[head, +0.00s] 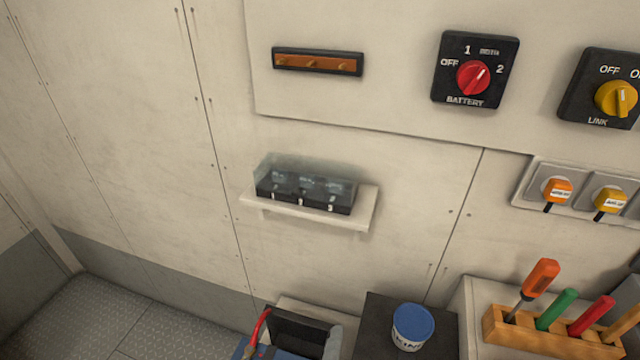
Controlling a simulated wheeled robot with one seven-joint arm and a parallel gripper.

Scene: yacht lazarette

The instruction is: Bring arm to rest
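My arm and my gripper are not in view in the head view, so whether the gripper is open or shut does not show. The head view shows a pale panelled wall with a red battery switch (473,78) on a black plate and a yellow link switch (615,98) at the right. The red knob's white mark points up and to the right. The yellow knob's mark is close to upright.
A small shelf (366,208) holds a clear-covered black box (305,190). Below stand a blue-lidded tub (412,325) and a wooden rack (496,331) with screwdriver-like tools. A copper-coloured bar (317,62) is on the wall. Bare floor (90,315) lies at lower left.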

